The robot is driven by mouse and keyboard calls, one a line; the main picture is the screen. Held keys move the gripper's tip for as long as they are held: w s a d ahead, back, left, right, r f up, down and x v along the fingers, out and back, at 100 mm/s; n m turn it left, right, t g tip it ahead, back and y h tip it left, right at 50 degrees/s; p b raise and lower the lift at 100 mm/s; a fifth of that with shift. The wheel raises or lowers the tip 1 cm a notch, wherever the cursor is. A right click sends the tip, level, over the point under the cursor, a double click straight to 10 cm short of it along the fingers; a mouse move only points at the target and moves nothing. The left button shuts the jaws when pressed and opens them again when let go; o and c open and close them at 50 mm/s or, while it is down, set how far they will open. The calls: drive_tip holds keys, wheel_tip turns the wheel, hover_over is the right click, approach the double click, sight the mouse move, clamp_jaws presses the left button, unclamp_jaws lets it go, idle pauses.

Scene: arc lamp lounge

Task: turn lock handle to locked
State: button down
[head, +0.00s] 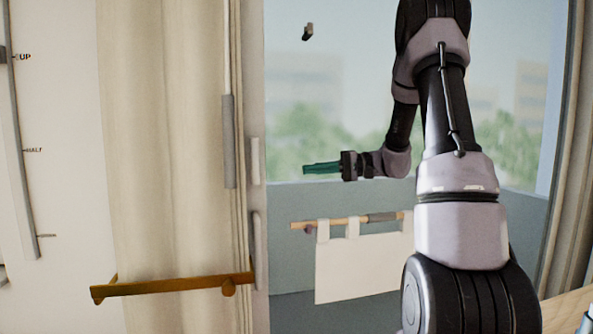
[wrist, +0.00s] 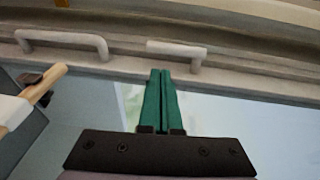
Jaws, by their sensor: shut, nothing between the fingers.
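A short pale lever, which looks like the lock handle (head: 255,160), is on the sliding door frame, lying along it. It also shows in the wrist view (wrist: 178,50), just ahead of my fingertips. A longer pale pull handle (head: 260,250) sits lower on the same frame and at the left in the wrist view (wrist: 62,40). No lock markings can be read. My gripper (head: 305,169), with green fingers, is shut and empty. It points left at about the lever's height, with a visible gap to it. It also shows in the wrist view (wrist: 160,74).
A beige curtain (head: 165,140) hangs left of the frame. A wooden rail (head: 180,285) crosses in front of its lower part. A wooden rod (head: 335,222) with a white cloth (head: 360,265) hangs below my gripper. Open space lies between fingertips and frame.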

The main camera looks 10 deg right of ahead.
drive_tip(key=shift+v, duration=1.15)
drive_tip(key=shift+f, duration=0.1)
